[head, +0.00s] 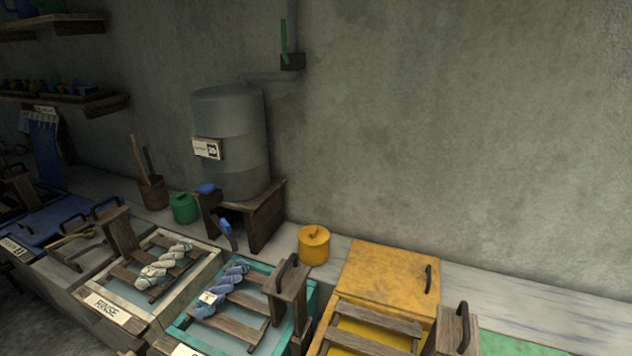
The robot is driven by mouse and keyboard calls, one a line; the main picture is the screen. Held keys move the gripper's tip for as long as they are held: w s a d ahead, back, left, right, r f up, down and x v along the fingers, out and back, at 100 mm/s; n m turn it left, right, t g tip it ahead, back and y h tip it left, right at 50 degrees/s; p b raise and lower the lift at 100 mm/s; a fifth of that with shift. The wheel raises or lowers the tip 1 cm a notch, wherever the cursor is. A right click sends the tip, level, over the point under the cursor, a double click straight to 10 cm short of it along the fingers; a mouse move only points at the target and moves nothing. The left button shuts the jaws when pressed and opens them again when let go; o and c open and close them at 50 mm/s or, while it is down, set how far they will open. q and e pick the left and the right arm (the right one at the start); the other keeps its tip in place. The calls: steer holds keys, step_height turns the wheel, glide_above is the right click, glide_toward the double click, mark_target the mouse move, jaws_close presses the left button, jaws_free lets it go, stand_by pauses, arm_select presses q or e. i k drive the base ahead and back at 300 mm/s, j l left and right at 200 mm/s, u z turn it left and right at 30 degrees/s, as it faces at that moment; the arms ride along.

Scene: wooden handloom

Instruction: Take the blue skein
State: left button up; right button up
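A blue skein (221,292) with a small pale tag lies twisted on a wooden slatted rack (240,328) over a teal-rimmed vat (187,322) at the lower middle of the head view. Its whole length shows and nothing covers it. Neither of my grippers is in the head view.
A cream skein (163,265) lies on the RINSE vat (98,292) to the left. A yellow vat with a lid (385,268) stands to the right. Upright wooden posts with dark handles (287,282) rise beside the vats. A yellow pot (314,245) and a grey tank (230,140) stand behind.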

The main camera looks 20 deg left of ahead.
mark_target(204, 306)
steer(key=u, duration=1.45)
steer(key=j+z, duration=0.45)
steer(key=i, duration=0.05)
